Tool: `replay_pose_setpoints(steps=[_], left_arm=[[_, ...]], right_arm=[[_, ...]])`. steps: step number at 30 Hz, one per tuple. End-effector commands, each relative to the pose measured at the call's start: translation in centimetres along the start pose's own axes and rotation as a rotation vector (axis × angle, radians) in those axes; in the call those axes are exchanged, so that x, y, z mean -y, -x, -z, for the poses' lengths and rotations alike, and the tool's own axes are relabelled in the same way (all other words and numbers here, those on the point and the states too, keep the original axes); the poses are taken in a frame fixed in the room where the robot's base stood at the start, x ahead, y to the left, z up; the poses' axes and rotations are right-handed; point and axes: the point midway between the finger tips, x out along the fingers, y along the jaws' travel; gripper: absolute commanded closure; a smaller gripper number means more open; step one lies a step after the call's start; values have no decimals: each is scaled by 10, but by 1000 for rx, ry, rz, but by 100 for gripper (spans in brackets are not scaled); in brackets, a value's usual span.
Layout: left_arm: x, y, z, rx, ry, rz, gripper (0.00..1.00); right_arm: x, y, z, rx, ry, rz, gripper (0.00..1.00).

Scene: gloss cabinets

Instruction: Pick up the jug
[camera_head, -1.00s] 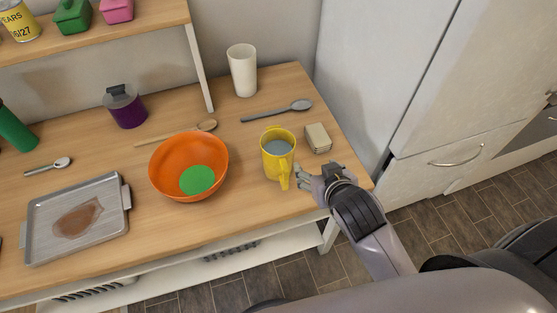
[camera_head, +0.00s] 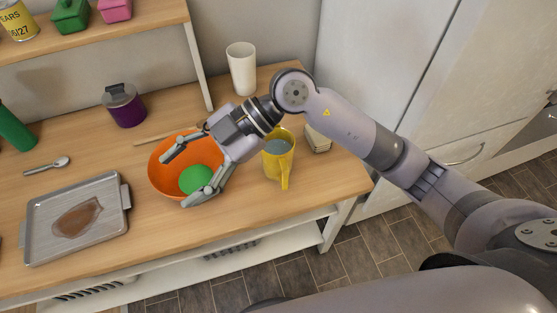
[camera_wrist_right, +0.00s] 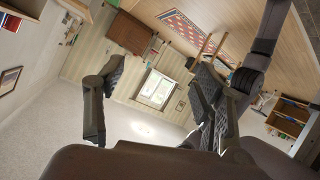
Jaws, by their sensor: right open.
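The yellow jug (camera_head: 280,165) stands upright on the wooden table, with something grey-blue inside and its handle toward the table's front edge. Its upper left side is partly covered by my right arm. My right gripper (camera_head: 178,180) is to the left of the jug, above the orange bowl. Its fingers are spread and empty, pointing left, away from the jug. The right wrist view shows the open fingers (camera_wrist_right: 150,92) with only the room beyond them, no jug. My left gripper is not in view.
The orange bowl (camera_head: 160,177) holds a green round thing (camera_head: 196,179). A white cup (camera_head: 241,70) stands behind the jug, and a small beige block (camera_head: 318,143) is at its right. A metal tray (camera_head: 45,225) lies at the left. Bare table lies in front of the bowl.

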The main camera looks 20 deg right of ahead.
Motion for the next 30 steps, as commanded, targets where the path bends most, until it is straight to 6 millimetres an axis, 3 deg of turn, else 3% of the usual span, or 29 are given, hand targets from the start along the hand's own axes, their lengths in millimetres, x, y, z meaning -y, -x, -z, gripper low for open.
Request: replay_pose_setpoints(steps=[1,3,6,9,13,17,30], left_arm=[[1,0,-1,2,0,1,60],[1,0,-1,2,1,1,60],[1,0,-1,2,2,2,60],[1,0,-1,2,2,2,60],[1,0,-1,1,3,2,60],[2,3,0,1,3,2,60],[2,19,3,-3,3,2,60]], right_arm=[[2,12,-31,172,-50,59,37],[6,35,-72,403,-145,112,37],[8,80,-115,699,-284,124,37],[8,122,-140,921,-403,97,37],[8,157,-153,1084,-499,57,37],[12,163,-164,1134,-533,46,37],[40,123,-239,1131,-532,49,37]])
